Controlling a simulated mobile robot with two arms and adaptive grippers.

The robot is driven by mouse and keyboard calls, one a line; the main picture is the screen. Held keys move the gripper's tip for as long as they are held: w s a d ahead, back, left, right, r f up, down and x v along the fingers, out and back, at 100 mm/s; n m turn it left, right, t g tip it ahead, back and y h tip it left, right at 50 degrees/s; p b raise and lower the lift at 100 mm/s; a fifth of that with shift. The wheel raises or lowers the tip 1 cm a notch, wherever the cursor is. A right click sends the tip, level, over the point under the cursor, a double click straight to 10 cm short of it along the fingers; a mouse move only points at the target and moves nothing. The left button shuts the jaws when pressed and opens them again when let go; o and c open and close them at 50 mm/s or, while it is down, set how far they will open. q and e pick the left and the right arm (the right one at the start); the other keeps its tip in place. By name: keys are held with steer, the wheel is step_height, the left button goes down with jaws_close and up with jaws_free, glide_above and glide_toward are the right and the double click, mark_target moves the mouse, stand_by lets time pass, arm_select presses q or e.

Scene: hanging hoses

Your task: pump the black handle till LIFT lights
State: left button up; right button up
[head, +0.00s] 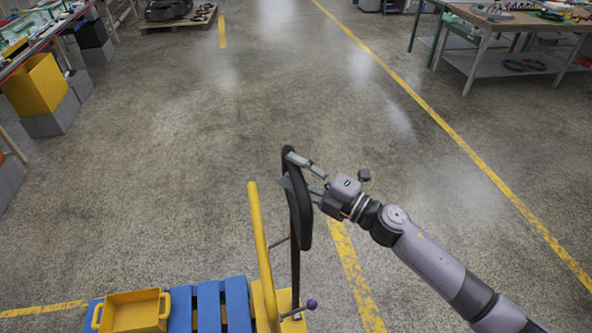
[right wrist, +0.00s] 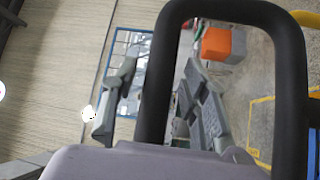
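The black handle (head: 305,228) is an upright loop on a dark stem, standing beside a yellow bar at the bottom middle of the head view. It fills the middle of the right wrist view (right wrist: 232,10) as a rounded black frame. My right gripper (head: 287,167) is at the upper part of the loop, its fingers spread. In the right wrist view my right gripper (right wrist: 165,105) has one finger on each side of one bar of the loop, with a gap on the left; contact cannot be told. My left gripper is out of view. No LIFT light shows.
The yellow bar (head: 262,250) rises left of the handle, near a purple-knobbed lever (head: 311,304). A blue slatted platform (head: 209,305) carries a yellow tray (head: 133,311). Workbenches (head: 482,62) stand at the back right, yellow and grey boxes (head: 36,86) at left. The middle floor is clear.

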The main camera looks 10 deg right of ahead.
jaws_close()
stand_by(0.6)
